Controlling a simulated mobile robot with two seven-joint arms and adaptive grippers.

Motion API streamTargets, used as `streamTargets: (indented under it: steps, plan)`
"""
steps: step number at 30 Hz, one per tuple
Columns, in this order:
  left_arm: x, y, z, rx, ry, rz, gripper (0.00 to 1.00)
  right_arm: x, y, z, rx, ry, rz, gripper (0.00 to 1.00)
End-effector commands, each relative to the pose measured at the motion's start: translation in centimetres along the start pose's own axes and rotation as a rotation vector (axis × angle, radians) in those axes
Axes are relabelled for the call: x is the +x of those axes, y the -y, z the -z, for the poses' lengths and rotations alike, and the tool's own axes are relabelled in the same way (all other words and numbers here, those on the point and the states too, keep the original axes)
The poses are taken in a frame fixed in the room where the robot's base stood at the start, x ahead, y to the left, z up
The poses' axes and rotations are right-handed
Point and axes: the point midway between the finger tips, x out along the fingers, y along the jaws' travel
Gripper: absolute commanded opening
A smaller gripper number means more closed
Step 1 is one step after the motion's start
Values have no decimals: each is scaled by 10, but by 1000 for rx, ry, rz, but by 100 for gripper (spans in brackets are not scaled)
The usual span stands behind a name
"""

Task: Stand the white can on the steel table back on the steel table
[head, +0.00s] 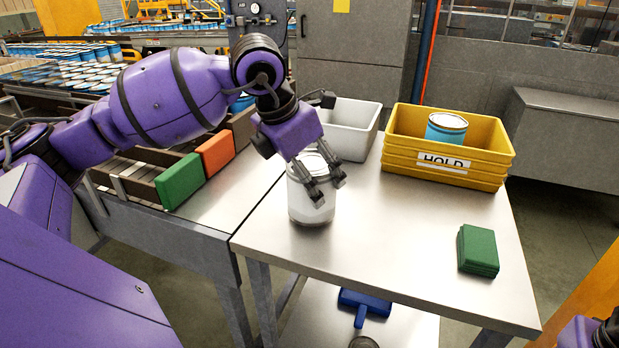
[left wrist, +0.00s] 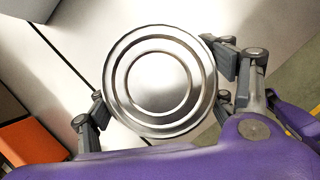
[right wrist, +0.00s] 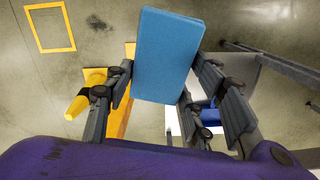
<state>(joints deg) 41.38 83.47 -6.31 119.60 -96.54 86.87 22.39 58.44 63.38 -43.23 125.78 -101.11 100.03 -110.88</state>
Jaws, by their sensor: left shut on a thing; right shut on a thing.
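The white can (head: 309,204) is upright at the left edge of the steel table (head: 400,235). My left gripper (head: 326,190) is shut on it from above, its fingers around the upper body. I cannot tell whether the can's base touches the table. The left wrist view shows its round metal lid (left wrist: 160,83) between the fingers. In the right wrist view my right gripper (right wrist: 166,85) is shut on a light blue block (right wrist: 167,50). In the head view only a bit of my right arm shows at the bottom right corner.
A yellow HOLD bin (head: 400,165) with a blue can (head: 446,127) and a grey bin (head: 352,130) stand at the table's back. A green block (head: 478,250) lies at the right. A conveyor with green (head: 181,181) and orange (head: 217,154) blocks adjoins at left. The table's middle is clear.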

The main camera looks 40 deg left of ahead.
Motion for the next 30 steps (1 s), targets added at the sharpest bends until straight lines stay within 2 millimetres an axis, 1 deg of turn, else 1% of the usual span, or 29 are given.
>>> streamTargets:
  steps: [3, 10, 14, 15, 18, 30]
  plan:
    - [8, 0, 4, 1, 5, -1, 42, -4, 0, 0, 0, -5, 0, 26]
    - [9, 0, 4, 1, 5, -2, 42, -2, 0, 0, 0, -4, 0, 26]
    - [14, 0, 6, 1, 2, -2, 42, 2, 0, 0, 0, 2, 0, 26]
    - [13, 0, 6, 1, 2, -1, 81, 1, 0, 0, 0, 1, 0, 26]
    - [12, 0, 5, 1, 3, -1, 94, 0, 0, 0, 0, 0, 0, 26]
    - [10, 0, 4, 1, 5, -1, 95, -2, 0, 0, 0, -3, 0, 26]
